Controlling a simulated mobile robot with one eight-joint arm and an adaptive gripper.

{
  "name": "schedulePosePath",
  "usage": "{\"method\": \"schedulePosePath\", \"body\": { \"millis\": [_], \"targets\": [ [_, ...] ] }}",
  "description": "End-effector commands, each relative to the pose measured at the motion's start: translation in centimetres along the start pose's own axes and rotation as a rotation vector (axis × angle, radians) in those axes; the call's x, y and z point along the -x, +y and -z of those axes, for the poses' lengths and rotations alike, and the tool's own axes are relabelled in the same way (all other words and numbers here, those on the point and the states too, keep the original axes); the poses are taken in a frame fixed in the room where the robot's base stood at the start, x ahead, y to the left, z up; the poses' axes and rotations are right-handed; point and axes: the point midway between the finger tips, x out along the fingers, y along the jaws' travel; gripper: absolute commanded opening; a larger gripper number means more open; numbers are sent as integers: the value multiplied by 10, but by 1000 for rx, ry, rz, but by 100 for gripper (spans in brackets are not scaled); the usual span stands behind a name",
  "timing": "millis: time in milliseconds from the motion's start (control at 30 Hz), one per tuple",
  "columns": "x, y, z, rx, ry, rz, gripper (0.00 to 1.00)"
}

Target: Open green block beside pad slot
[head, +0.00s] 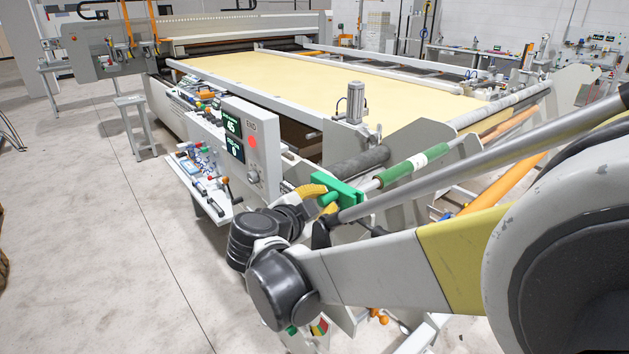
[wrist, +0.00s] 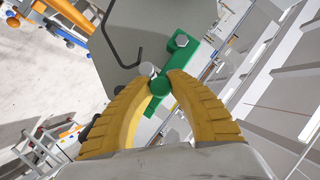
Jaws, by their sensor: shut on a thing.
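The green block (head: 343,190) is at the near end of the quilting machine, by the dark roller, in the head view. In the wrist view the green block (wrist: 186,50) runs diagonally, with a metal bolt head near its upper end. A round green knob (wrist: 160,86) sits at its lower end. My gripper (wrist: 158,84) has two yellow ribbed fingers shut on this knob. In the head view my gripper (head: 322,196) reaches the block from the left, partly hidden by my arm. I cannot make out the pad slot.
A control panel (head: 250,145) with a red button and displays stands left of the block. A tool shelf (head: 205,180) is beside it. A green and white roller (head: 412,165) lies to the right. A bent black rod (wrist: 125,50) is near the fingers.

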Motion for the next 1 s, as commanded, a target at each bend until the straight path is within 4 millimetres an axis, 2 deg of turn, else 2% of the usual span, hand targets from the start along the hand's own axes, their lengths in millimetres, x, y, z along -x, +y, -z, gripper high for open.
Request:
{"method": "schedulePosePath", "body": {
  "millis": [267, 567, 1000],
  "targets": [
    [3, -15, 8, 145, -13, -73, 0],
    [4, -36, 15, 393, -34, -199, 0],
    [1, -68, 13, 766, -67, -388, 0]
  ]
}}
